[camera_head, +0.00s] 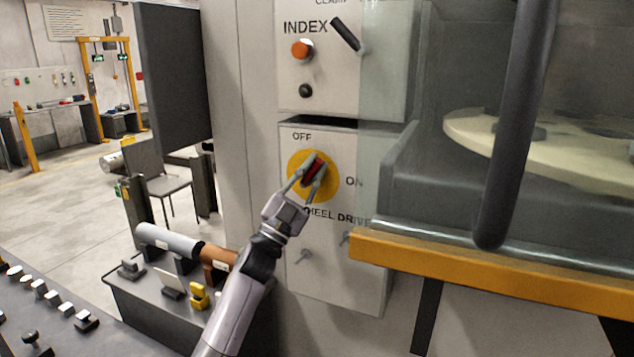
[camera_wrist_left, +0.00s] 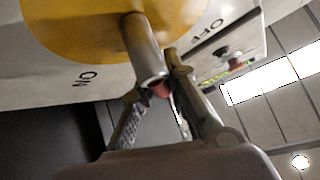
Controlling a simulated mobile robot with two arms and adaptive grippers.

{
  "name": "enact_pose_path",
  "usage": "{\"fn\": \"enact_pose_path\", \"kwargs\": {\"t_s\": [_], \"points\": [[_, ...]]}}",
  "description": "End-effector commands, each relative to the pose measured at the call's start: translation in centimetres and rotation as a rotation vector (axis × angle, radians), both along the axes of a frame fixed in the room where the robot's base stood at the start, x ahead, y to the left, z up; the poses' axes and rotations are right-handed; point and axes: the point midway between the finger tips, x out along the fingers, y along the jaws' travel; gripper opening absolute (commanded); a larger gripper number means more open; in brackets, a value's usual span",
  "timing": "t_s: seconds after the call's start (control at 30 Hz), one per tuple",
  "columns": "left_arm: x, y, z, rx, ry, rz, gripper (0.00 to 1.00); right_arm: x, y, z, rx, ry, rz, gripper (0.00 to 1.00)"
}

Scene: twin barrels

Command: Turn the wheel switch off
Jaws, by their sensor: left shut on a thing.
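The wheel switch is a red-and-dark handle (camera_head: 315,166) on a yellow disc (camera_head: 296,163), on a grey control panel (camera_head: 345,268). OFF is printed above the disc and ON to its right, over the partly covered words WHEEL DRIVE. The handle slants toward the upper right, between the two labels. My left gripper (camera_head: 309,180) is at the disc, its fingers shut on the handle from both sides. In the left wrist view the fingers (camera_wrist_left: 153,83) straddle the grey shaft (camera_wrist_left: 144,48) and its red end, beside the yellow disc (camera_wrist_left: 75,28). My right gripper is not in view.
Above is a second panel marked INDEX, with an orange button (camera_head: 301,49), a black knob (camera_head: 306,90) and a black lever (camera_head: 346,35). A yellow ledge (camera_head: 470,266) and a dark vertical bar (camera_head: 514,120) stand to the right. A bench with tools (camera_head: 165,305) is lower left.

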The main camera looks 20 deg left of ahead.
Motion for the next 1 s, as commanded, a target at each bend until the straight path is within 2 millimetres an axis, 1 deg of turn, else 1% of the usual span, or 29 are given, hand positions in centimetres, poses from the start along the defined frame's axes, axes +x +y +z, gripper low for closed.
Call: {"fn": "enact_pose_path", "kwargs": {"t_s": [0.03, 0.1, 0.3, 0.5, 0.7, 1.0], "points": [[0.0, 0.0, -0.4, -0.049, 0.002, -0.004, 0.00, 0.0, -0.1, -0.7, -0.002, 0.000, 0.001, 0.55], [0.0, 0.3, -0.2, -0.116, 0.004, -0.004, 0.00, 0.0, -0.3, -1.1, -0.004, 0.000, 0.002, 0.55], [0.0, 0.9, 0.1, -0.286, 0.010, -0.003, 0.00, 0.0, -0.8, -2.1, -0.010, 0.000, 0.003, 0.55], [0.1, 1.4, 0.2, -0.421, 0.015, -0.003, 0.00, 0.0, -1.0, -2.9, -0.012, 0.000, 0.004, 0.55], [0.1, 1.8, 0.3, -0.507, 0.019, -0.001, 0.00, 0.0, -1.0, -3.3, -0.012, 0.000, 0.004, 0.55], [0.1, 2.0, 0.4, -0.553, 0.021, 0.000, 0.00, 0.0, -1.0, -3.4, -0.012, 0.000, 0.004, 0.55]]}}
